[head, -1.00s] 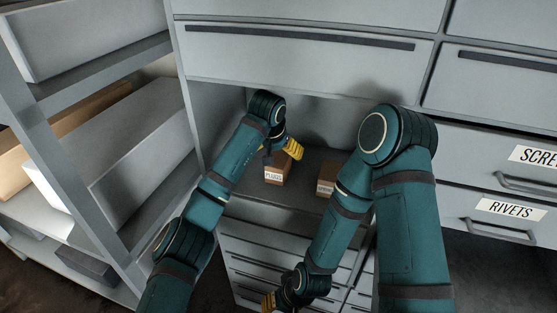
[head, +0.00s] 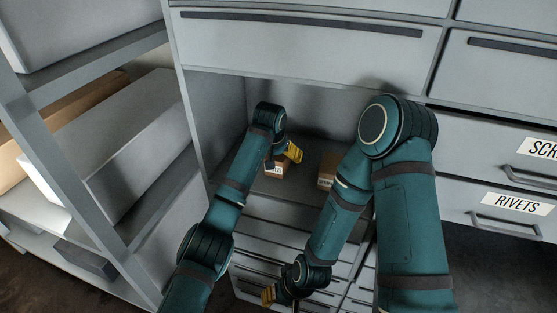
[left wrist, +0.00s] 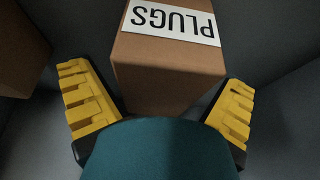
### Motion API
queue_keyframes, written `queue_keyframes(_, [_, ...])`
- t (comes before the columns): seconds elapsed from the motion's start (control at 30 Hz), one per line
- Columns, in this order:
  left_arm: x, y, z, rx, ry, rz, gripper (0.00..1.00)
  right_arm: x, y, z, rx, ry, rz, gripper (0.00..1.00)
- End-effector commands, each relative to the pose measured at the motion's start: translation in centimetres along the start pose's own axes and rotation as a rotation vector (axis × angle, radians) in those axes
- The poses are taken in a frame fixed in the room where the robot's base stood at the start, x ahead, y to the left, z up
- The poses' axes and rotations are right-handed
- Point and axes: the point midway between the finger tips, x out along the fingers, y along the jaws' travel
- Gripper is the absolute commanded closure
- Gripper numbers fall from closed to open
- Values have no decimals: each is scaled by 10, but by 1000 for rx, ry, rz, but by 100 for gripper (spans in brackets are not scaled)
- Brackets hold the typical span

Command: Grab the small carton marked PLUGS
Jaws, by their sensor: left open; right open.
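The small carton marked PLUGS (head: 276,169) is a brown box with a white label, standing in the cabinet's open bay. My left gripper (head: 287,156) is at the carton's top and back and partly hides it. In the left wrist view the PLUGS carton (left wrist: 168,75) lies between the two spread yellow fingers of my left gripper (left wrist: 158,103), with its label upside down. The gripper is open, with gaps visible beside the carton. My right gripper (head: 268,295) is low in the head view, in front of the drawers, well away from the carton; its fingers show only partly.
A second brown carton (head: 327,171) stands right of the PLUGS carton, partly behind my right arm. The bay has a side wall (head: 217,115) on the left and a large drawer (head: 300,40) above. A shelf rack with long boxes (head: 120,140) stands at far left.

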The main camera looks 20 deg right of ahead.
Motion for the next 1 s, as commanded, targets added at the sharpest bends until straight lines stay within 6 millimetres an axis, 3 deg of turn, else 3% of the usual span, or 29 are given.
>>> queue_keyframes(0.1, [0,0,0,0,0,0,0,0,0,0,0,0,0,59])
queue_keyframes(0.13, [-1,0,0,0,0,0,7,0,0,0,0,0,0,59])
queue_keyframes(0.33, [-1,0,0,0,1,0,76,0,0,0,0,0,0,59])
queue_keyframes(1.0, [-12,2,-1,1,3,-2,76,-3,-1,-1,1,2,0,59])
